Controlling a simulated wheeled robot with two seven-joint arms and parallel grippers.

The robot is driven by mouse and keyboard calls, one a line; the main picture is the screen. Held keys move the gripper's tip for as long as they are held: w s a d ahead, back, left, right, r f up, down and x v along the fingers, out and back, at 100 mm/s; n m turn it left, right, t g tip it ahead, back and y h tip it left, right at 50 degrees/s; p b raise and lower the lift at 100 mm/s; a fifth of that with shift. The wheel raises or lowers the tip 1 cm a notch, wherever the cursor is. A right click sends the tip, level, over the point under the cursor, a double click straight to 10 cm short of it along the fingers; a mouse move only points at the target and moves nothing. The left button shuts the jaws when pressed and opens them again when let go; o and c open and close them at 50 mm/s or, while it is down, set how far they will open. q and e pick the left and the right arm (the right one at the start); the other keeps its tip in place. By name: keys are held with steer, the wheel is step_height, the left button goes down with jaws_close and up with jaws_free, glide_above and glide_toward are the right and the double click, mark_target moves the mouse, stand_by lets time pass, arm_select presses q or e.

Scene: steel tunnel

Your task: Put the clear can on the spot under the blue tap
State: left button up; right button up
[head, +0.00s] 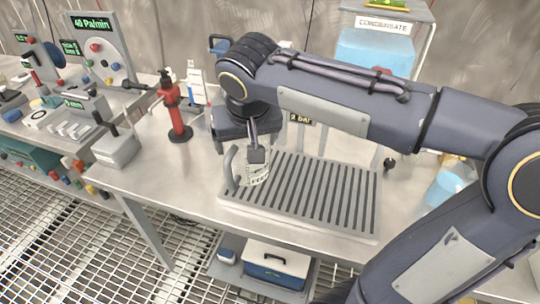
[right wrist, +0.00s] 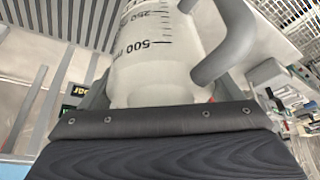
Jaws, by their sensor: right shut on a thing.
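The clear can (head: 258,176), a see-through measuring jug with a grey handle (head: 230,165), is upright over the left end of the slatted drip tray (head: 365,222). I cannot tell if it touches the slats. My right gripper (head: 257,153) is shut on it from above and behind. In the right wrist view the can (right wrist: 150,60) fills the middle, with 250 and 500 marks and its handle (right wrist: 228,45) at the right. A blue part (head: 219,43) shows behind my right arm; it may be the blue tap. The spot under it is hidden. My left gripper is out of view.
A red hand pump (head: 174,108) stands left of the tray on the steel bench. A gauge panel (head: 100,50) stands further left. A blue tank labelled CONDENSATE (head: 375,48) is behind my arm. A blue-and-white cooler (head: 278,265) sits below.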

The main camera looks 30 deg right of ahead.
steer(key=w+d+f, duration=0.1)
steer(key=d, duration=0.1)
steer(key=w+d+f, duration=0.1)
steer(key=shift+w+d, duration=0.35)
steer(key=shift+w, duration=0.05)
steer(key=shift+w+d+f+b, duration=0.15)
steer(key=shift+w+d+f, duration=0.4)
steer(key=shift+f, duration=0.95)
steer(key=shift+w+d+f+b, duration=0.2)
steer(key=shift+w+d+f, duration=0.35)
steer(key=shift+f, duration=0.9)
steer(key=shift+w+d+f+b, duration=0.15)
steer(key=shift+w+d+f, duration=0.4)
steer(key=shift+f, duration=0.95)
steer(key=shift+s+d, duration=0.15)
steer(key=shift+f, duration=0.2)
steer(key=o, duration=0.9)
steer(key=shift+o, duration=0.2)
steer(key=shift+r, duration=0.15)
